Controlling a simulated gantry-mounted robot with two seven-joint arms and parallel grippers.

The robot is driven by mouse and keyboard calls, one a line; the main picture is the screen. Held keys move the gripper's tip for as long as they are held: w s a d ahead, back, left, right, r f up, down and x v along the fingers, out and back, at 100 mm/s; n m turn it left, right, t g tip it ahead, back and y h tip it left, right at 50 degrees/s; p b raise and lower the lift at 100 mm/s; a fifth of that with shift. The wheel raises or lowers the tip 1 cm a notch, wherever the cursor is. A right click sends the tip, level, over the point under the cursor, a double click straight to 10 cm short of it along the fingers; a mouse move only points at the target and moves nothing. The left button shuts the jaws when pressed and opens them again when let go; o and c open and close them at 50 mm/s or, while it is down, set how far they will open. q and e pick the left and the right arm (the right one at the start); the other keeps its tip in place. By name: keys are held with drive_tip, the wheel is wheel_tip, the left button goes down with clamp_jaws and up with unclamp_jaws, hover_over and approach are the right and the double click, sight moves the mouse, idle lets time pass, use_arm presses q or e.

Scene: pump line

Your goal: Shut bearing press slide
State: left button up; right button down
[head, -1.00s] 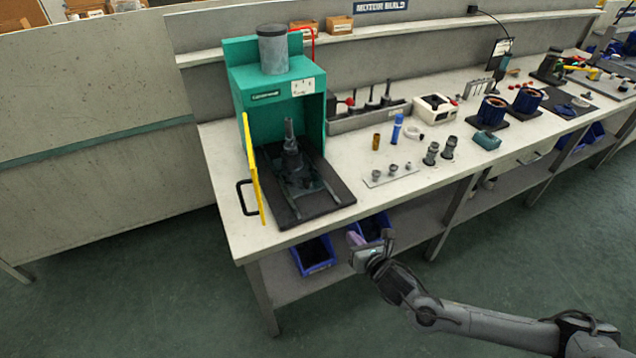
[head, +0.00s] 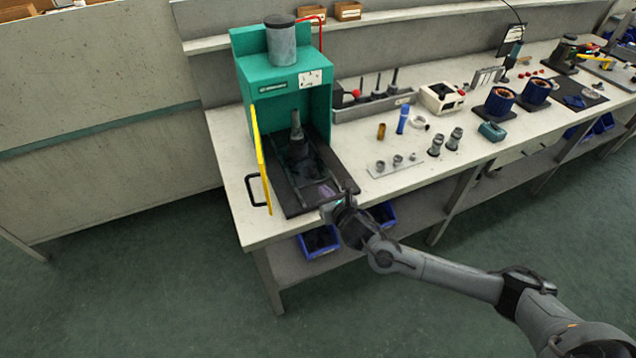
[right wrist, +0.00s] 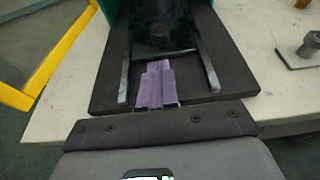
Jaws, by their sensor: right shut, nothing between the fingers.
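The green bearing press (head: 283,68) stands at the left end of the bench, its yellow-edged guard (head: 261,160) swung open at the left. Its dark slide (head: 293,172) with rails is pulled out in front on a black base (head: 340,172). A dark upright fixture (head: 298,138) stands on the slide. My right gripper (head: 327,191) is at the front edge of the base. In the right wrist view its purple fingers (right wrist: 156,87) are together and empty, between the two rails, pointing at the slide. Whether they touch it is unclear. My left gripper is not in view.
A small plate with metal parts (head: 395,164) lies right of the press. A black handle (head: 256,190) sticks out left of the guard. Blue bins (head: 318,242) sit on the shelf below. The bench front between press and plate is clear.

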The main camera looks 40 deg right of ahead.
sight(314, 176)
drive_tip(key=x, duration=0.3)
drive_tip(key=r+b+x, duration=0.1)
drive_tip(key=x, duration=0.1)
drive_tip(key=shift+w+d, duration=0.15)
drive_tip(key=shift+w, duration=0.3)
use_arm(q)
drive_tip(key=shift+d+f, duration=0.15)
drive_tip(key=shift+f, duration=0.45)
